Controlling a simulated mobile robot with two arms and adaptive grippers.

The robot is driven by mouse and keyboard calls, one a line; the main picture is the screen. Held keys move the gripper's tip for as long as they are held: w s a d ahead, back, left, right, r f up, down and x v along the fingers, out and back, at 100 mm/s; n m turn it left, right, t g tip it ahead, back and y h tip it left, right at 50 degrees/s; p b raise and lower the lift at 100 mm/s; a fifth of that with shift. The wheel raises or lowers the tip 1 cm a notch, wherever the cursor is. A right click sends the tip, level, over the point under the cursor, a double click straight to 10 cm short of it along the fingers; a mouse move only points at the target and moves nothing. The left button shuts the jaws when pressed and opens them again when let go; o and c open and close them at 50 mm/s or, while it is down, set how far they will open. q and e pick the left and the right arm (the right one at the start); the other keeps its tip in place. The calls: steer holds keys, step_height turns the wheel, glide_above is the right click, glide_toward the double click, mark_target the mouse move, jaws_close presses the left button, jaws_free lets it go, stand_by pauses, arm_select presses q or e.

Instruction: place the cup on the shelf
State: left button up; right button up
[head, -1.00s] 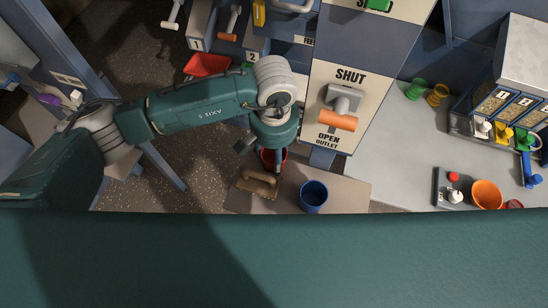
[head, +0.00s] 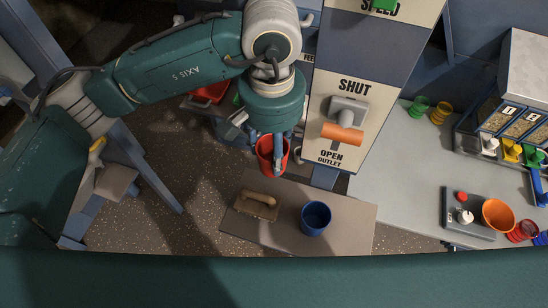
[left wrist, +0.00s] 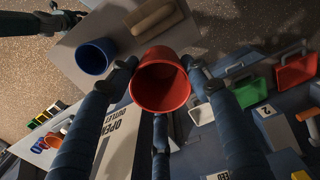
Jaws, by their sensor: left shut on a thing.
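My left gripper (head: 277,140) is shut on a red cup (head: 265,158), with the fingers on either side of it. In the left wrist view the red cup (left wrist: 161,88) shows its open mouth, and no contents can be made out. The cup is in the air, behind a low grey shelf (head: 345,225) in front of the outlet panel. A blue cup (head: 315,218) stands on that shelf. At the left wrist view's top left, a dark gripper (left wrist: 68,17) that appears to be my right one shows partly; its jaws are unclear.
A wooden-handled tool (head: 257,205) lies on the shelf left of the blue cup. An orange outlet handle (head: 342,132) sticks out of the panel, close right of my left gripper. A grey counter (head: 395,165) with cups and dispensers is at the right. The shelf's right part is clear.

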arm_select(q)
steer(key=s+a+b, duration=0.3)
steer(key=s, duration=0.5)
steer(key=s+a+b, duration=0.2)
steer(key=s+b, duration=0.1)
steer(key=s, duration=0.4)
steer(key=w+a+f+n, duration=0.1)
steer(key=w+a+f, duration=0.2)
steer(key=w+a, duration=0.3)
steer(key=w+a+f+n, duration=0.2)
steer(key=w+a+f, duration=0.1)
steer(key=w+a, duration=0.3)
steer(key=shift+a+n, duration=0.3)
steer(key=shift+a, duration=0.6)
arm_select(e)
step_height(320, 180, down, 6)
steer(key=shift+a+f, duration=0.15)
steer(key=shift+f, duration=0.1)
arm_select(q)
steer(key=shift+r, duration=0.1)
arm_select(e)
steer(key=shift+c, duration=1.1)
steer(key=shift+d, duration=0.2)
